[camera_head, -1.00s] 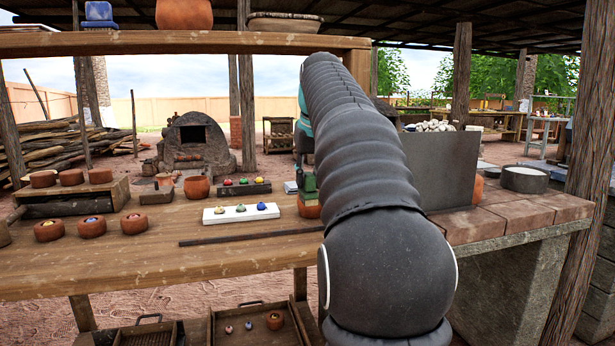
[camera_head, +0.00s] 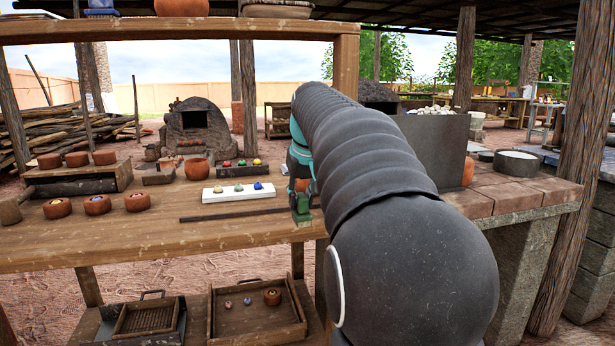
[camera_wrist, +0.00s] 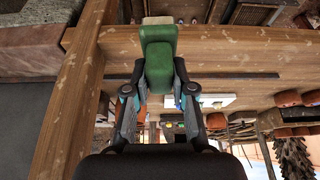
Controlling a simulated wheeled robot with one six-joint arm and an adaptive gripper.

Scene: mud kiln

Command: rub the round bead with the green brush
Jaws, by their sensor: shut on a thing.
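My gripper (camera_wrist: 158,78) is shut on the green brush (camera_wrist: 159,50) in the wrist view; its pale end points away from me. In the head view the brush (camera_head: 301,205) hangs at the bench's front edge, right of the white board, partly behind my arm. Two small beads (camera_head: 228,304) (camera_head: 247,301) lie in the lower tray. I cannot tell which bead is the round one.
The wooden bench (camera_head: 150,240) has a dark rod (camera_head: 230,215) across it. Clay cups (camera_head: 97,204) stand at left and a clay pot (camera_head: 197,168) behind. A lower wooden tray (camera_head: 250,325) also holds a small clay cup (camera_head: 272,296). A grey panel (camera_head: 437,150) stands at right.

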